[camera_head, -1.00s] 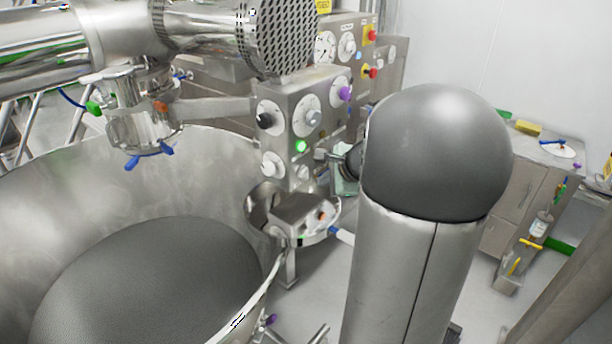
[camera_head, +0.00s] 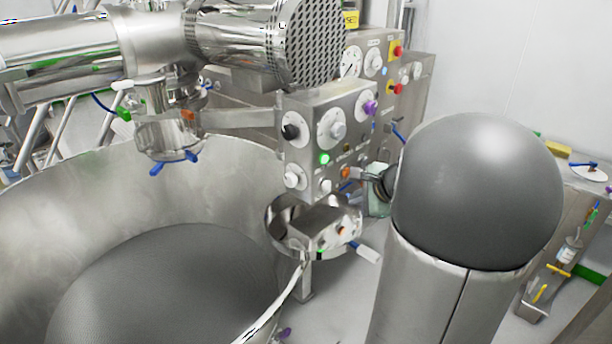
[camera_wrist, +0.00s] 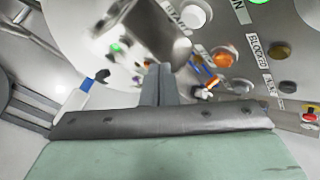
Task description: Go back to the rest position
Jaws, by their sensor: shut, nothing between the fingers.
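My gripper (camera_wrist: 158,80) shows in the wrist view with its two grey fingers together and nothing between them. The fingers point toward a steel panel with buttons and labels. In the head view my gripper (camera_head: 362,174) is small and partly hidden behind a large grey rounded arm link that looks like mine. It is near the right side of the control panel (camera_head: 308,110). Whether the fingertips touch the panel I cannot tell. A pale green part fills the bottom of the wrist view, below the fingers.
A large open steel bowl (camera_head: 215,165) takes up the left. A steel machine head (camera_head: 240,45) hangs over it. A small round steel vessel (camera_head: 290,245) stands below the panel. A side bench (camera_head: 590,180) is at the far right, with floor between.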

